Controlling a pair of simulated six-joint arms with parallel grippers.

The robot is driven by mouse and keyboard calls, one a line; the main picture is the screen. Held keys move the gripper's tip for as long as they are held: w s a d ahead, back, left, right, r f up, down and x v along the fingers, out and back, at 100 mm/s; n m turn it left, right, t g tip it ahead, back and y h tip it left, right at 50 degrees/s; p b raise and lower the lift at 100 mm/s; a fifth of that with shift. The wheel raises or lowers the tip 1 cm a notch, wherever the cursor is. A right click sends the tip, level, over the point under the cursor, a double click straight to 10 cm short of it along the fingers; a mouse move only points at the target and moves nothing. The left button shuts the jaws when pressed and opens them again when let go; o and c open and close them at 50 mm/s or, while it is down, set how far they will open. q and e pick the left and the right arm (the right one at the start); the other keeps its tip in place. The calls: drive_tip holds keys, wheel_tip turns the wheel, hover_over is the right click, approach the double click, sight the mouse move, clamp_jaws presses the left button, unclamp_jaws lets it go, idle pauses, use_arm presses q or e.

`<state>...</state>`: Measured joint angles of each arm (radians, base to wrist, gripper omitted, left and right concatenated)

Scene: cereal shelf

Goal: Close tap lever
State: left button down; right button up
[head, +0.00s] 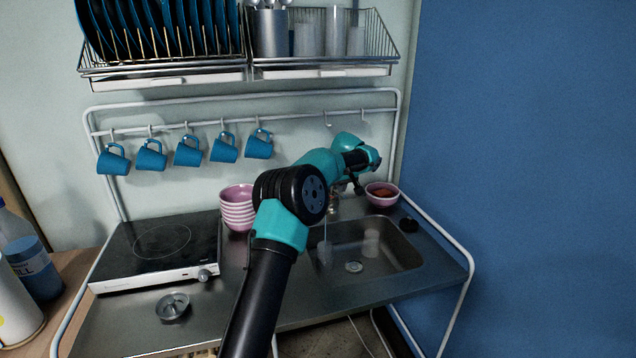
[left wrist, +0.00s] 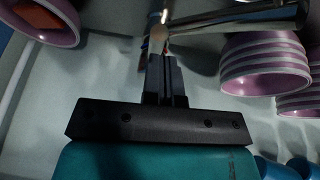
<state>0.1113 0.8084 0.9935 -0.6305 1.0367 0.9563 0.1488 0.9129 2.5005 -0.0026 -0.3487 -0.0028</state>
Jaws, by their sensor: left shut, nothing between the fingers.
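The metal tap (head: 333,208) stands at the back edge of the sink (head: 400,259), mostly hidden behind my left arm in the head view. A thin pale streak like running water drops below it into the basin. In the left wrist view the shiny tap pipe (left wrist: 245,22) crosses the top. My left gripper (head: 357,188) is shut and empty, close above the tap area. In the left wrist view its fingertips (left wrist: 160,58) are right by the tap's base end; I cannot tell whether they touch the lever. My right gripper is not in view.
A stack of striped bowls (head: 237,210) stands left of the sink, and a pink bowl (head: 382,194) at its back right corner. Blue mugs (head: 188,152) hang on the rail behind. A hob (head: 155,255) is left; a dish rack (head: 325,58) is above.

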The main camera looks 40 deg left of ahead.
use_arm(q)
drive_tip(key=shift+s+d+f, duration=0.1)
drive_tip(key=shift+f, duration=0.05)
drive_tip(key=shift+d, duration=0.15)
drive_tip(key=v, duration=0.9)
drive_tip(key=shift+s+d+r, duration=0.25)
drive_tip(key=shift+s+d, duration=0.05)
drive_tip(key=shift+d, duration=0.1)
drive_tip(key=shift+d, duration=0.1)
